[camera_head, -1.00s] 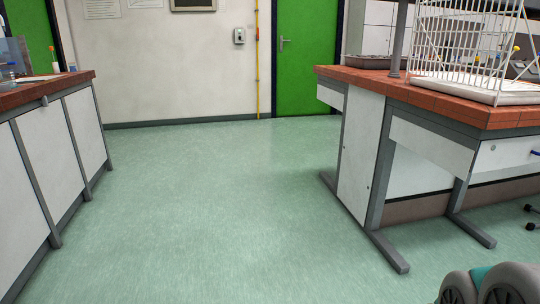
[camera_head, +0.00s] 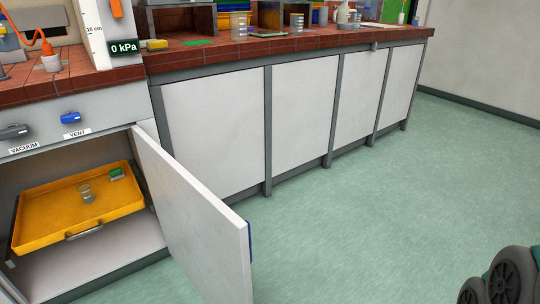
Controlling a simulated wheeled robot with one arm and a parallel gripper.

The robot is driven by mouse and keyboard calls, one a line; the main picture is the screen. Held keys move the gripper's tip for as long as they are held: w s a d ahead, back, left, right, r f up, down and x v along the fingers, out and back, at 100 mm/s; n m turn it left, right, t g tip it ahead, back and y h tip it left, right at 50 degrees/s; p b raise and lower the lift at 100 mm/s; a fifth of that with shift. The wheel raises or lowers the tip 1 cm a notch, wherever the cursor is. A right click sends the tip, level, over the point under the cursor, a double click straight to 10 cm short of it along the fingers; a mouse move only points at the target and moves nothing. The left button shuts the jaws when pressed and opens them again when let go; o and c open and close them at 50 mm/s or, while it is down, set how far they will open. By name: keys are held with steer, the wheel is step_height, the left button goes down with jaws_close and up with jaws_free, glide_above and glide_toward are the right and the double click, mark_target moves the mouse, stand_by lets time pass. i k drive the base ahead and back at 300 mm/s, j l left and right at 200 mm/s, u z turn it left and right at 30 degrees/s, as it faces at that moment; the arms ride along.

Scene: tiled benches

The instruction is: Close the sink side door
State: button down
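A white cabinet door (camera_head: 195,215) stands open at the lower left, swung out from the bench front. It is hinged on its far side, by the grey post, and its free edge points toward me. A bit of blue shows at that edge. The open cabinet holds a yellow tray (camera_head: 45,222) with a small clear beaker and a green item in it. I see no sink in this view, so I cannot tell whether this is the sink side door. My gripper is not in view.
The tiled bench (camera_head: 215,52) runs along the back with closed white panels (camera_head: 305,110) below. Blue and dark handles marked VENT and VACUUM sit above the open cabinet. Dark wheel-like parts show at bottom right.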

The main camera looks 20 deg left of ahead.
mark_target(210, 243)
steer(key=i+u, duration=0.2)
steer(key=u, duration=0.25)
steer(key=i+l+u, duration=0.15)
steer(key=u, duration=0.35)
steer(key=i+l+u, duration=0.15)
steer(key=u, duration=0.3)
steer(key=i+l+u, duration=0.1)
steer(key=l+u, duration=0.15)
steer(key=u, duration=0.25)
steer(key=l+u, duration=0.25)
steer(key=u, duration=0.2)
